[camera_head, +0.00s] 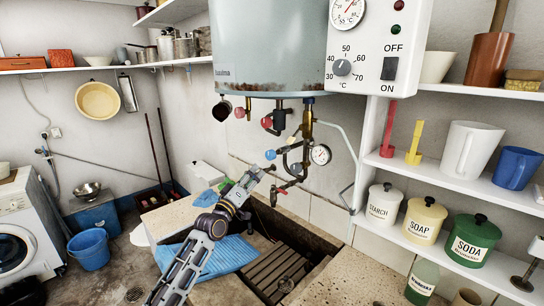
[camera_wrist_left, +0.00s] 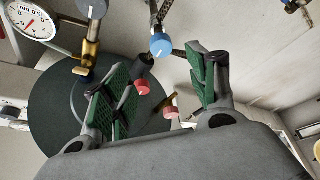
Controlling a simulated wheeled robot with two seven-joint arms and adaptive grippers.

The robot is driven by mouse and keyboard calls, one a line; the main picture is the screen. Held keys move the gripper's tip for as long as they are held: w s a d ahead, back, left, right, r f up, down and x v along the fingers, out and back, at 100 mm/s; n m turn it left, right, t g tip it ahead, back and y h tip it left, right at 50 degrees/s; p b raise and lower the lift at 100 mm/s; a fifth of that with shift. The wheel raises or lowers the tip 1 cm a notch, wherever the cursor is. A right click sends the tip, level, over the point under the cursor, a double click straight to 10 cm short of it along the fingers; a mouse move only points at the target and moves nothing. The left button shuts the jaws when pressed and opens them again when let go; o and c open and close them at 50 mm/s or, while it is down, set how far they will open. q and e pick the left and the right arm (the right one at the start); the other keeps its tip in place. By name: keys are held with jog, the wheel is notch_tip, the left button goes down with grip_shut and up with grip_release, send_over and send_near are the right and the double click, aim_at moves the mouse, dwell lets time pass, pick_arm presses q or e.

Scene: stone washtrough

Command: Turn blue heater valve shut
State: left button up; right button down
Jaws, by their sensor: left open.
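The blue heater valve (camera_head: 270,154) is a small round knob on the pipework under the grey tank (camera_head: 268,40). In the left wrist view the blue knob (camera_wrist_left: 160,45) has a white mark on its face and sits just beyond the fingertips, between them in the picture. My left gripper (camera_head: 267,167) reaches up from below, close to the knob. In the left wrist view its green-padded fingers (camera_wrist_left: 168,62) are spread and nothing is held. I cannot tell whether a finger touches the knob. My right gripper is not in view.
Red knobs (camera_head: 239,112), a pressure gauge (camera_head: 320,154) and a red-handled tap (camera_head: 281,190) crowd around the valve. Shelves (camera_head: 480,185) with jars stand at right.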

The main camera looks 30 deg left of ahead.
aim_at(269, 156)
pick_arm(q)
jog(key=shift+w+r, duration=0.1)
jog(key=shift+w, duration=0.05)
jog(key=shift+p+x, duration=1)
jog(key=shift+x, duration=3.35)
jog(key=shift+p+x, duration=0.3)
jog(key=shift+x, duration=1.3)
jog(key=shift+w+r, duration=0.1)
jog(key=shift+w, duration=0.65)
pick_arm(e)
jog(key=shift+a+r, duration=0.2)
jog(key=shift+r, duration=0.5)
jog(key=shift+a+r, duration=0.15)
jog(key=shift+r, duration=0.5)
pick_arm(q)
jog(key=c, duration=1)
jog(key=shift+c, duration=0.2)
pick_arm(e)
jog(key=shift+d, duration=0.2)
